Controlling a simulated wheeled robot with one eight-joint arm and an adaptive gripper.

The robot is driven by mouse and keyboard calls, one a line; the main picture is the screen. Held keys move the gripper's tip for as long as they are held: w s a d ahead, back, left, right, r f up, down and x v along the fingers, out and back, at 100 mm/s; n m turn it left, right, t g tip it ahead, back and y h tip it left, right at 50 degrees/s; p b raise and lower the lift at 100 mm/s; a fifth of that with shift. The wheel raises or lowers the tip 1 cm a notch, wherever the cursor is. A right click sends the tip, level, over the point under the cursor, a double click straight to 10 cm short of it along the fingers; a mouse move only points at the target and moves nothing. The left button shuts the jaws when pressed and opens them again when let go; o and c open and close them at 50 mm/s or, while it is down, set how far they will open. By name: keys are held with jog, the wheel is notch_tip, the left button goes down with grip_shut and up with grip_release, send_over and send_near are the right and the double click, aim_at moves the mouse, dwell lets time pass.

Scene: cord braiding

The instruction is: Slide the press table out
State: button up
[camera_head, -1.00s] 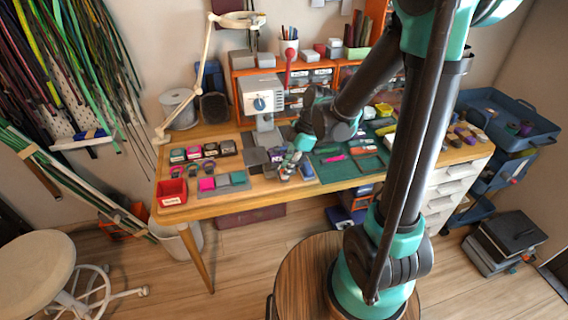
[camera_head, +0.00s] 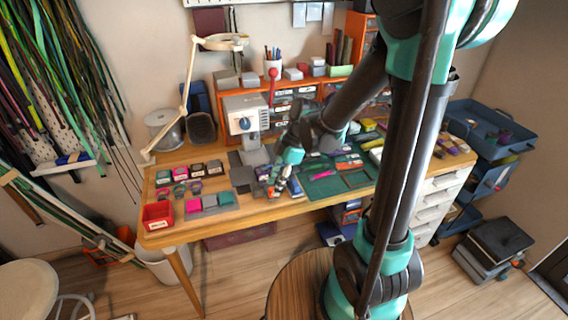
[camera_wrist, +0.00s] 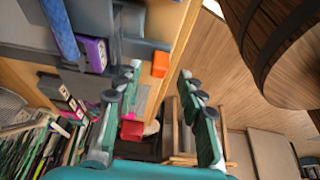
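The press (camera_head: 243,116), a pale grey machine with a blue dial and a red-knobbed lever, stands on the wooden workbench (camera_head: 215,232) toward the back. Its grey base area (camera_head: 252,158) shows below the head; I cannot clearly make out a separate sliding table. My gripper (camera_head: 276,187) is in front of and slightly right of the press, low over the bench's front part. In the wrist view my gripper (camera_wrist: 158,76) has its fingers apart with nothing held between them. A purple-sided block (camera_wrist: 95,55) and grey surfaces lie left of the fingers.
A red bin (camera_head: 158,215) sits at the bench's front left corner, near small dark boxes and coloured swatches. A green mat (camera_head: 335,182) with tools lies right of my gripper. A lamp (camera_head: 187,100) rises left of the press. An orange drawer shelf stands behind.

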jog(key=v, duration=1)
